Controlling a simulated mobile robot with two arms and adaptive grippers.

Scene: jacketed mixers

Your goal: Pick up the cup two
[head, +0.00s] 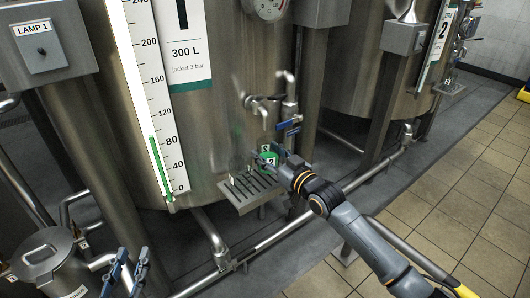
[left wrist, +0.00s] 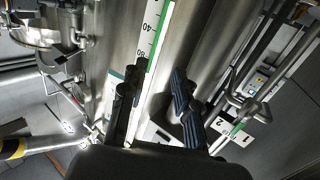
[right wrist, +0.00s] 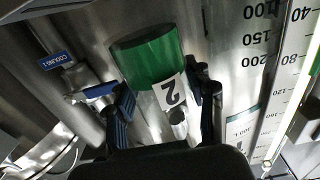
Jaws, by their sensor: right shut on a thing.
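Cup two (head: 268,159) is a clear cup with a green band and a white label with a 2. In the head view it is above the back right part of the slotted drip tray (head: 243,205), near the tap (head: 262,107). I cannot tell whether it touches the tray. My right gripper (head: 272,152) is shut on it. In the right wrist view the cup (right wrist: 148,55) sits between the two fingers (right wrist: 158,105), its label upside down. My left gripper (head: 124,275) is open and empty at the bottom left; its fingers (left wrist: 158,100) are apart.
A large steel tank (head: 225,60) with a level scale (head: 150,90) stands behind the tray. A blue-handled valve (head: 289,122) is close above the right gripper. A lidded steel pot (head: 45,262) stands at the bottom left. The tiled floor (head: 455,190) at the right is clear.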

